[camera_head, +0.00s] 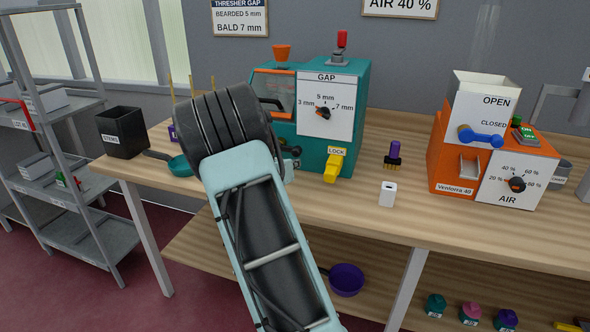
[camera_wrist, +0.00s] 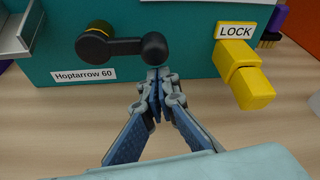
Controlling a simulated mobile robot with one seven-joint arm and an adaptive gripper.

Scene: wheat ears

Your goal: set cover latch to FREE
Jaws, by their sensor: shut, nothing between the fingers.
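The yellow cover latch (camera_head: 333,168) sits on the lower right front of the teal thresher (camera_head: 356,115) in the head view. In the wrist view the latch (camera_wrist: 243,75) juts out towards the camera, at the right, with a yellow LOCK plate (camera_wrist: 235,31) just above it. My gripper (camera_wrist: 157,82) is shut and empty in the wrist view. Its fingertips are in front of the teal panel, left of the latch and apart from it, just below the knob of a black crank (camera_wrist: 120,47).
The crank is close to my fingertips. A "Hoptarrow 60" label (camera_wrist: 84,75) is below it. On the bench, a purple-and-black brush (camera_head: 393,156) and a small white block (camera_head: 388,193) stand right of the latch. An orange winnower (camera_head: 448,150) is further right.

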